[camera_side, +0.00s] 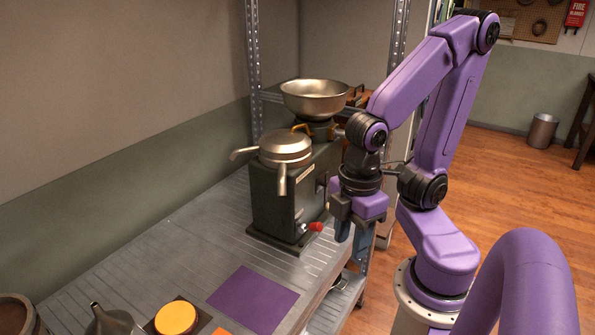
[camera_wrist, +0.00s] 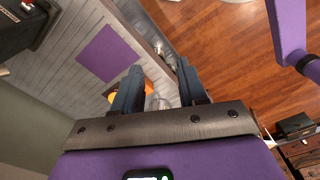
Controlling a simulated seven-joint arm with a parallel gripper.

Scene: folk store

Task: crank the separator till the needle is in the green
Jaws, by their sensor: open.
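The separator (camera_side: 272,200) is a dark green machine on the metal shelf, with a steel bowl (camera_side: 315,98) on top and a lidded part with two spouts (camera_side: 285,148) beside it. A crank with a red handle (camera_side: 316,227) sticks out low on its right side. The gauge and needle cannot be made out. My gripper (camera_side: 350,236) is open and empty, pointing down to the right of the red handle and apart from it. In the wrist view, my gripper (camera_wrist: 158,88) has its two fingers spread. A corner of the separator (camera_wrist: 18,28) shows at upper left there.
A purple mat (camera_side: 253,299) lies on the metal shelf (camera_side: 150,262) in front of the separator. An orange-topped round thing (camera_side: 176,318) and a metal funnel-like vessel (camera_side: 112,321) stand at the front left. Upright posts (camera_side: 254,65) rise behind the separator.

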